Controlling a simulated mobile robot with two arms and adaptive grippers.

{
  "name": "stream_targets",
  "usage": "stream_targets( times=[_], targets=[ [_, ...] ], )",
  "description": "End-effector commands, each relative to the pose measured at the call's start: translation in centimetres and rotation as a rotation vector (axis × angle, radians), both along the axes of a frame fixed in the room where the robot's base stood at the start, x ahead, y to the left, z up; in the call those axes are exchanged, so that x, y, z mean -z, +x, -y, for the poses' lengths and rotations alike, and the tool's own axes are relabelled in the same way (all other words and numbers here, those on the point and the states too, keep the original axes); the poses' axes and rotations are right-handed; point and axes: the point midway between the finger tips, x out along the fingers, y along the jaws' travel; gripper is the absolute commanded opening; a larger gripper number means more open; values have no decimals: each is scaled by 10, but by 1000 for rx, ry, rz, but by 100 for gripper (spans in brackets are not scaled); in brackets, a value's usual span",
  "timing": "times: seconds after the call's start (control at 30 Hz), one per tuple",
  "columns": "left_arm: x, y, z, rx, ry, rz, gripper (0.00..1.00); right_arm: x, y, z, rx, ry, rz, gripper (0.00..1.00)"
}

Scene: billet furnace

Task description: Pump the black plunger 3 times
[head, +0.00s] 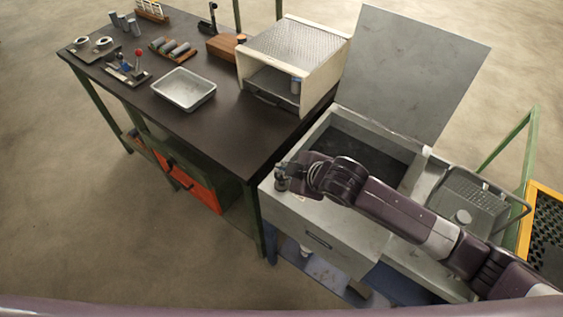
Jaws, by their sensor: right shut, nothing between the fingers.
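My right arm comes in from the right and reaches across the grey wash basin. Its gripper (283,179) is at the basin's front left corner, pointing left and down, shut and empty. The fingertips are small and dark against the basin's rim, and whatever is right under them is hidden. I cannot make out a black plunger there for certain. A small black upright piece (212,17) stands at the back of the dark table; I cannot tell whether it is the plunger. My left gripper is not in view.
The open-lidded grey basin (317,220) stands right of the dark workbench (222,122). The raised lid (418,70) is behind it. A wire basket (467,200) is at right. The bench holds a metal tray (182,89), a cream box (297,50) and a red-knobbed lever (138,53).

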Motion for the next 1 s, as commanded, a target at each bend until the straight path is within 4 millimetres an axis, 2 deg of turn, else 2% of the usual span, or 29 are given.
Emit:
stream_targets(
  times=[0.57, 1.0],
  targets=[
    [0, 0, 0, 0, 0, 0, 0, 4, -1, 2, 2, -6, -7, 0],
    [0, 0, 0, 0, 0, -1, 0, 15, -2, 3, 2, -8, -10, 0]
  ],
)
